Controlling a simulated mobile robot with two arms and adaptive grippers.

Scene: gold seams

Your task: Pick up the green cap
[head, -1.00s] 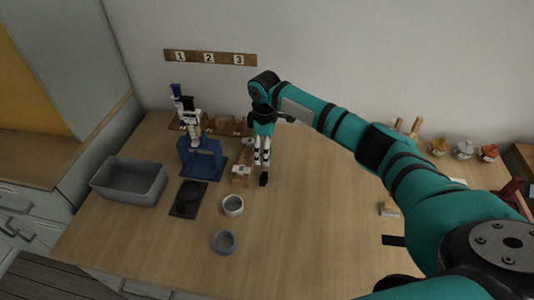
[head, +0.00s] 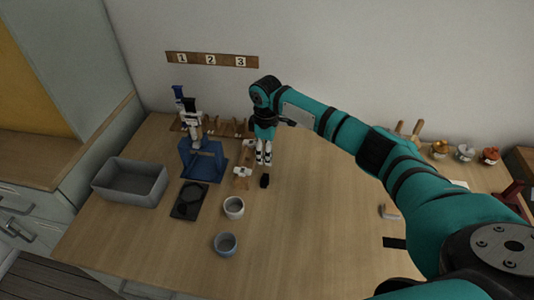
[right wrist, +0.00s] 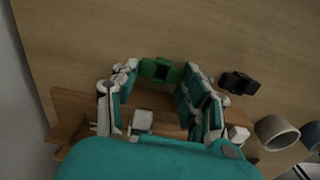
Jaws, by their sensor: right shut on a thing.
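The green cap (right wrist: 160,70) shows in the right wrist view, between the fingertips of my right gripper (right wrist: 161,74). The fingers touch it from both sides, and it appears as a small dark green block with a hollow. In the head view my right gripper (head: 264,160) points down over the table, near the wooden rack, and the cap cannot be made out there. Whether the cap is clear of the table is hard to tell. My left gripper is not in view.
A black block (head: 264,181) lies just in front of the gripper. A white cup (head: 233,214), a grey-blue cup (head: 219,251), a black tray (head: 177,211), a blue stand (head: 203,177) and a grey bin (head: 110,193) stand to the left. The middle of the table is clear.

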